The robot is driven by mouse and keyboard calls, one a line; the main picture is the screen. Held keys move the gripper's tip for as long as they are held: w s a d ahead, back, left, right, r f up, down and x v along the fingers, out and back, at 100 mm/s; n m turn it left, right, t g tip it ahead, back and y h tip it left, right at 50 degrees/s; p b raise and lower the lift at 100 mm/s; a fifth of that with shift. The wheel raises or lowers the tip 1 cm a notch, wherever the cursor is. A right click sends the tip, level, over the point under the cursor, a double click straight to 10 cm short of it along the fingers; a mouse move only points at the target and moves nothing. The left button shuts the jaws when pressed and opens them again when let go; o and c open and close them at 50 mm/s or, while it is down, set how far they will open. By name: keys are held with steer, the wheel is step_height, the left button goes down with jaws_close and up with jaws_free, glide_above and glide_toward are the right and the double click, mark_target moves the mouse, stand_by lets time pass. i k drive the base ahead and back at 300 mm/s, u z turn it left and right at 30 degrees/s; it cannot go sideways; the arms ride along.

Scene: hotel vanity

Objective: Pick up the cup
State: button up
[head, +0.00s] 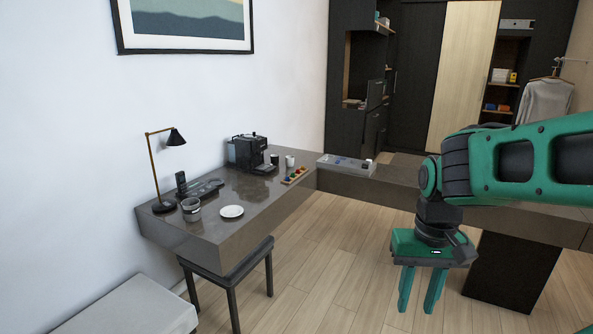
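A small white cup (290,162) stands upright on the dark desk (232,244), right of the coffee machine. A dark cup (274,160) stands close to its left. A grey, glass-like tumbler (191,213) stands near the left end of the desk; I cannot tell what it holds. My gripper (417,308) hangs over the floor at the right, well apart from the desk and all the cups. Its two green fingers point down, spread apart, with nothing between them.
The desk holds a black coffee machine (249,151), a white plate (232,212), a phone (181,182), a black lamp (164,207) and a wooden strip of coloured items (295,175). A clear tray (345,165) is farther back. A stool (229,267) stands in front. The wood floor between is clear.

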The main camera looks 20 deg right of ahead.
mark_target(290, 161)
steer(key=z, duration=0.35)
steer(key=i, duration=0.65)
steer(key=z, duration=0.9)
steer(key=i, duration=2.4)
steer(key=u, duration=0.9)
steer(key=i, duration=0.65)
steer(key=u, duration=0.35)
